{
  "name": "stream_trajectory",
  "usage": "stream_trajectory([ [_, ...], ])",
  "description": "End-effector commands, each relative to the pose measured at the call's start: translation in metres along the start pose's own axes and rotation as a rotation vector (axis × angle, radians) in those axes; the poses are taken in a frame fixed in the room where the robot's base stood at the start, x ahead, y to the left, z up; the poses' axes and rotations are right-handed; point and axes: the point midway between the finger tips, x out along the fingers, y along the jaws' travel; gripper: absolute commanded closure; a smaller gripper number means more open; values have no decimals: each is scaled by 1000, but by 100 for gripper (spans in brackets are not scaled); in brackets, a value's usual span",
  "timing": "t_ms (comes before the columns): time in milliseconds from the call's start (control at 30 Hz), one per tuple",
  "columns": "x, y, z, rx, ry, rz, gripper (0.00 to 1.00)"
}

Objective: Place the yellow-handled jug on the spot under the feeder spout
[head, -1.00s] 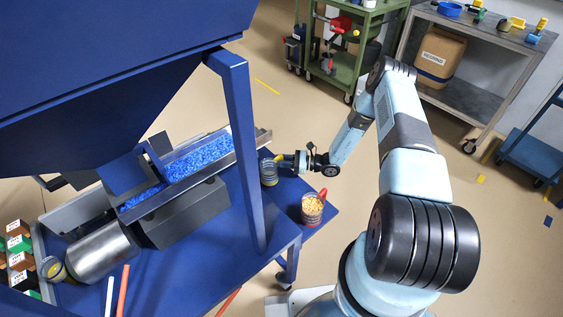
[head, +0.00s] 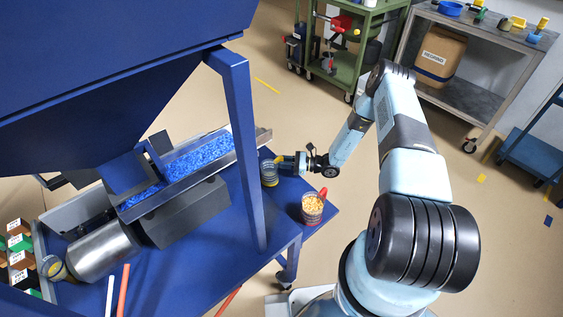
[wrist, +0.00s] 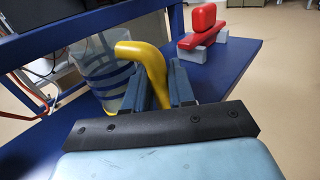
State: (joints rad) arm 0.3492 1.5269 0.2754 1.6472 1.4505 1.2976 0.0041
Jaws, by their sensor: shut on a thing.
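The yellow-handled jug (head: 268,174) is at the blue table's far edge, close below the outer end of the feeder spout (head: 262,136) in the head view. The wrist view shows its clear body with blue bands (wrist: 100,82) and its thick yellow handle (wrist: 150,62). The jug looks upright. My gripper (head: 287,162) is shut on the yellow handle, with its dark fingers (wrist: 160,88) on either side. I cannot tell whether the base touches the table or lies exactly under the spout. The spot itself is hidden.
A red-handled jug of orange-yellow pellets (head: 312,208) stands nearby on the blue table (head: 200,262). A blue frame post (head: 243,150) rises beside the feeder trough of blue pellets (head: 198,158). A red part on grey blocks (wrist: 203,28) shows in the wrist view.

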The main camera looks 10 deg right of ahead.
Motion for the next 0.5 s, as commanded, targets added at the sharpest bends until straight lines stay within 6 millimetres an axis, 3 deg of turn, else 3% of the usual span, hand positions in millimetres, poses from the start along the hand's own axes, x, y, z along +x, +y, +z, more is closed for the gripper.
stream_trajectory([
  [67,0,0,-1,0,0,0,100],
  [100,0,0,-1,0,0,0,72],
  [367,0,0,-1,0,0,0,47],
  [500,0,0,-1,0,0,0,46],
])
